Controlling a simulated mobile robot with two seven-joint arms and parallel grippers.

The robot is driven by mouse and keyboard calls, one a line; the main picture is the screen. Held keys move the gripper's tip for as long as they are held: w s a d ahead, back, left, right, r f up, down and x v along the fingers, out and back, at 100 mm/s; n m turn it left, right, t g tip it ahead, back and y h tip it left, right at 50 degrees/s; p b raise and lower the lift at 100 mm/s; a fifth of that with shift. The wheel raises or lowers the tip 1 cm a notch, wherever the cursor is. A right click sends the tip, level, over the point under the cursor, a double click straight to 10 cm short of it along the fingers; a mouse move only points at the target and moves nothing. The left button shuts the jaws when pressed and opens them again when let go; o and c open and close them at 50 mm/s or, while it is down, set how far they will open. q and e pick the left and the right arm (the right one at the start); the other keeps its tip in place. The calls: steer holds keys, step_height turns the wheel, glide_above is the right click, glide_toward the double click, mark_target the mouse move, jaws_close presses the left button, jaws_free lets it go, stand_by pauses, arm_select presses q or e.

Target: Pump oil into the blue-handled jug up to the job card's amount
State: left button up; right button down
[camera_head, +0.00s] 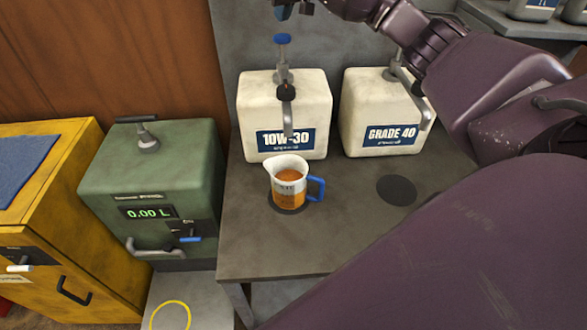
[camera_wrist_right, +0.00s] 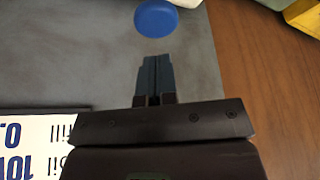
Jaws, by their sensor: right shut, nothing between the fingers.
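The blue-handled jug (camera_head: 289,186) stands upright on a dark round spot on the grey bench, under the spout of the 10W-30 container (camera_head: 308,100). Amber oil fills much of it; its scale is too small to read. The pump's blue knob (camera_head: 282,38) tops the stem on that container and also shows in the right wrist view (camera_wrist_right: 156,18). My right gripper (camera_head: 284,11) is shut and empty, above the knob and apart from it; its closed fingers show in the wrist view (camera_wrist_right: 154,76). A white card (camera_wrist_right: 38,145) is partly visible there, its amount cut off. My left gripper is out of view.
A GRADE 40 container (camera_head: 372,110) stands to the right, with an empty dark spot (camera_head: 396,190) before it. A green dispenser (camera_head: 150,185) reading 0.00 L and a yellow cabinet (camera_head: 70,220) stand left. My right arm covers the right side.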

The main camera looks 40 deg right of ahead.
steer(key=shift+r, duration=2.15)
steer(key=shift+f, duration=0.1)
